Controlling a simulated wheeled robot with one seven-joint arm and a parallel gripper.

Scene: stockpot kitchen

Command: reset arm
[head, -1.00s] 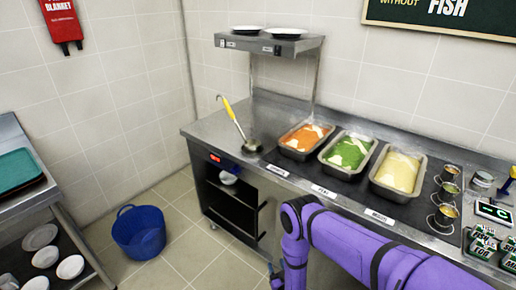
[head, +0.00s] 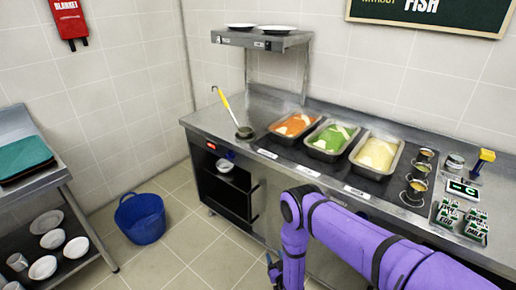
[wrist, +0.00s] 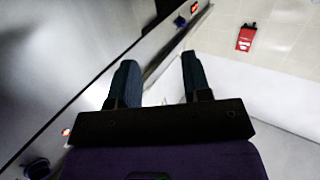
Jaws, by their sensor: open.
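My purple arm crosses the lower right of the head view, bent at the elbow in front of the steel counter (head: 190,122). My gripper (head: 275,270) hangs low at the bottom of the head view, partly cut off, in front of the counter. In the wrist view my gripper (wrist: 158,82) shows two dark fingers set wide apart with nothing between them. The fingers point past the counter's front toward the tiled wall with a red fire blanket case (wrist: 246,37).
Three food pans stand on the counter: orange (head: 293,124), green (head: 332,138) and pale yellow (head: 377,154). A yellow-handled ladle (head: 225,102) leans at the left. A blue tub (head: 140,218) sits on the floor.

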